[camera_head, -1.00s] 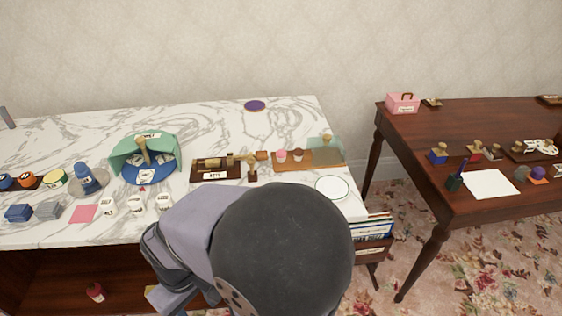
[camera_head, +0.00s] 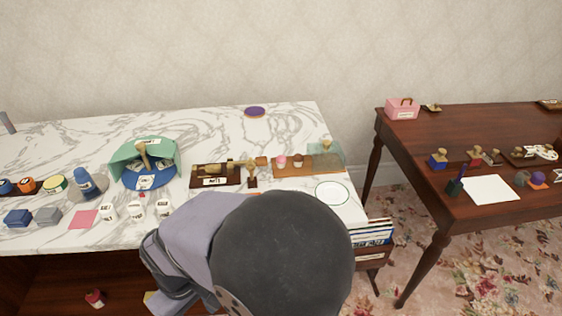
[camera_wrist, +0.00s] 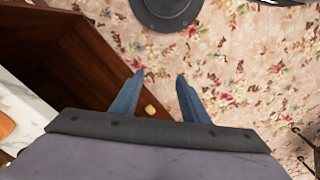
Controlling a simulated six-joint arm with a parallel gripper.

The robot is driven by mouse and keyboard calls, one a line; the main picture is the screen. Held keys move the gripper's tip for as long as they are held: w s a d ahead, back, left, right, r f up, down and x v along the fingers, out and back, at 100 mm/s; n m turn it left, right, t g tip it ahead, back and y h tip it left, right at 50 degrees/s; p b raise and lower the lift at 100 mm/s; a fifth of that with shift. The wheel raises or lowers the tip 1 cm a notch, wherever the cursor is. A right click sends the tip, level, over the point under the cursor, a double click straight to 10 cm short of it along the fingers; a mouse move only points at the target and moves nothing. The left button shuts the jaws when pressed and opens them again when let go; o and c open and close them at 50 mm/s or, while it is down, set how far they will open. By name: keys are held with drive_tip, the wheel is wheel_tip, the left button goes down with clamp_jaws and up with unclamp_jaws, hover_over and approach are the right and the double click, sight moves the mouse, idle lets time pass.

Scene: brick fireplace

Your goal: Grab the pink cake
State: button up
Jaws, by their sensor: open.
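The pink cake (camera_head: 281,161) is a small cupcake with a pink top. It stands on a wooden board (camera_head: 318,168) near the right end of the marble-topped table, beside a brown-topped cupcake (camera_head: 298,160). My gripper (camera_wrist: 160,75) is open and empty in the wrist view, its two blue-grey fingers apart above the floor and the edge of dark wood. The cake is not in the wrist view. In the head view my arm fills the bottom middle, and the gripper's fingers cannot be made out there.
A white plate (camera_head: 332,193) lies right of my arm. A glass shield (camera_head: 327,150) stands at the board's right end. Stamps and a dark tray (camera_head: 216,175) lie left of the cake. A green and blue holder (camera_head: 150,178) stands further left. The marble behind the board is clear.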

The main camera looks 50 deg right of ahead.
sight(280, 157)
drive_tip(key=shift+c, duration=0.6)
